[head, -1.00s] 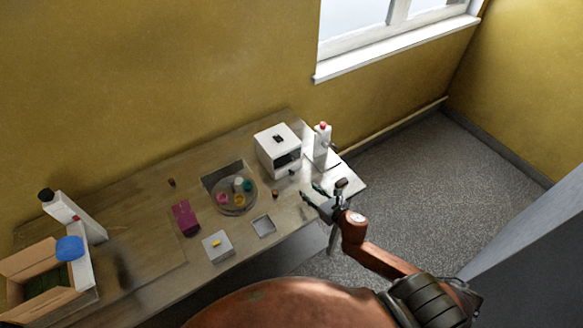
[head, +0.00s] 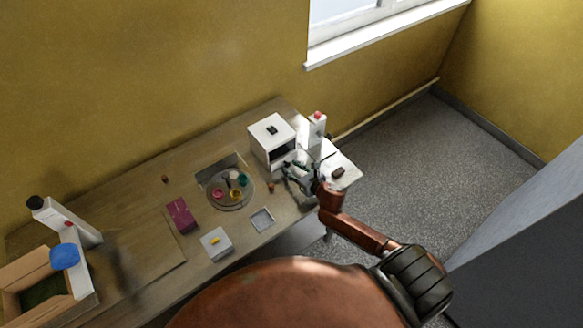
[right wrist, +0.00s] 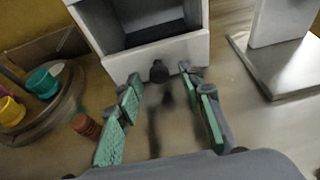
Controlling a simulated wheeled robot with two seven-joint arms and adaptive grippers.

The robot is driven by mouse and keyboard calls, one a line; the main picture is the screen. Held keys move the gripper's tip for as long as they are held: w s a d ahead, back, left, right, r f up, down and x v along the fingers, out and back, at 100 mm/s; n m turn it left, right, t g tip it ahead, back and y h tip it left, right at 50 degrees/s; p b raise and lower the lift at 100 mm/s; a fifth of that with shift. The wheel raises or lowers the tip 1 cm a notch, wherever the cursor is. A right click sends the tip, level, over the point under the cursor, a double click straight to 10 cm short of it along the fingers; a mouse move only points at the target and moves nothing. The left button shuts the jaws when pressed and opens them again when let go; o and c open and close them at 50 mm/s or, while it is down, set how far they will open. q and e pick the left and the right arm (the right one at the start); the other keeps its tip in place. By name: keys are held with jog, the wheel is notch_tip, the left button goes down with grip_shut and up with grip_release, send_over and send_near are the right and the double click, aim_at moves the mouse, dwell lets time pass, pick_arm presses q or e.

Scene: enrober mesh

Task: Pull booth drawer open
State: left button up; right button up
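The booth is a white box (head: 264,146) with a dark open front, standing at the back right of the wooden table in the head view. In the right wrist view its low white drawer front (right wrist: 185,50) carries a small dark knob (right wrist: 158,71). My right gripper (head: 290,174) is in front of the booth. In the right wrist view its green-padded fingers (right wrist: 160,82) are spread to either side of the knob, with gaps showing on both sides. The drawer looks flush with the booth. My left gripper is not in view.
A round turntable (head: 216,203) with coloured cups stands left of the booth. A small brown cup (right wrist: 86,125) stands close to my left-hand finger in the wrist view. A white bottle-like dispenser (head: 317,130) on a metal plate stands right of the booth.

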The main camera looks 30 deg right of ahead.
jog(key=shift+w, duration=0.1)
jog(key=c, duration=0.7)
grip_shut()
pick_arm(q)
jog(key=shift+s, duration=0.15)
